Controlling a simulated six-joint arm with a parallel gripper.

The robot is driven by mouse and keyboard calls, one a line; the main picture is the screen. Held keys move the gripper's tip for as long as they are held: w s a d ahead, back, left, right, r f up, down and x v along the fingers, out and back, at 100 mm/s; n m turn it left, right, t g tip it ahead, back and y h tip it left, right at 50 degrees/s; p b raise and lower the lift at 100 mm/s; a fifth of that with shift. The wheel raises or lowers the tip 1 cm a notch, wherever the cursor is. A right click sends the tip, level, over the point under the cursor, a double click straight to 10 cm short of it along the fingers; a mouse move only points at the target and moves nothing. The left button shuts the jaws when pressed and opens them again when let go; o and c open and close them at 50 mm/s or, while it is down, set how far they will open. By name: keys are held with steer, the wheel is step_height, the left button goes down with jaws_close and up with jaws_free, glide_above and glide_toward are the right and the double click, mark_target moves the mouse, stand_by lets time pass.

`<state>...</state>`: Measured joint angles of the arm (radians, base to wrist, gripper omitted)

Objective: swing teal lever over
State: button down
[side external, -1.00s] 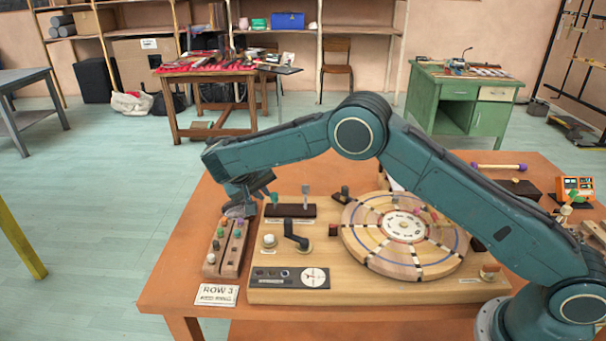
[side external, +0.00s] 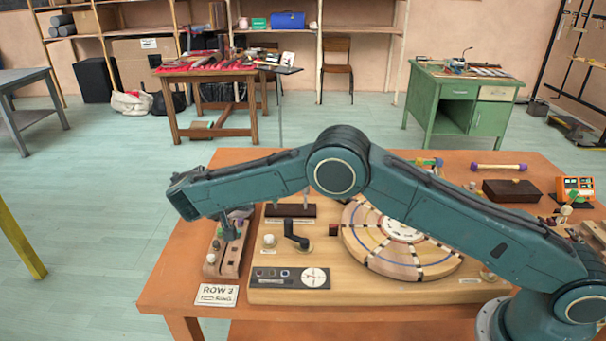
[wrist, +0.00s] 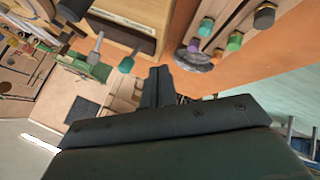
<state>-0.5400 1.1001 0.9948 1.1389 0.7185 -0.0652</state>
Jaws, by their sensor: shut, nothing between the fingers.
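The teal lever's knob (wrist: 127,65) shows in the wrist view on a short stem beside a dark brown block (wrist: 125,30); in the side view my arm hides the lever. A grey-tipped lever (wrist: 98,45) stands to its left in the wrist view, and its stem shows in the side view (side external: 305,199). My gripper (wrist: 160,73) is shut and empty, to the right of the teal knob in the wrist view with a gap that looks small. In the side view my gripper (side external: 229,233) is low over the peg rack.
The peg rack (side external: 225,262) with several coloured pegs lies at the board's left; it shows at upper right in the wrist view (wrist: 220,35). A black crank (side external: 296,238), a dial panel (side external: 290,275) and a round segmented disc (side external: 400,260) are on the wooden board.

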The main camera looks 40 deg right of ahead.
steer(key=v, duration=0.7)
steer(key=s+d+r+n+y, duration=0.1)
steer(key=d+r, duration=0.3)
steer(key=r, duration=0.3)
steer(key=s+d+r+y, duration=0.1)
steer(key=s+d+r, duration=0.1)
steer(key=d+r, duration=0.4)
steer(key=s+d+r+n+t+y, duration=0.1)
steer(key=s+d+r+y, duration=0.1)
steer(key=s+d+r, duration=0.4)
steer(key=shift+s+r, duration=0.8)
steer(key=shift+s, duration=1.3)
steer(key=shift+d, duration=0.1)
steer(key=w+d+f+n+y, duration=0.2)
steer(key=f+n+y, duration=0.2)
steer(key=f+n, duration=0.5)
steer(key=w+d+f+n+y, duration=0.2)
steer(key=f+n+y, duration=0.3)
steer(key=f+n, duration=0.5)
steer(key=shift+w+d+n, duration=0.2)
steer(key=shift+d+n, duration=0.05)
steer(key=shift+n, duration=0.55)
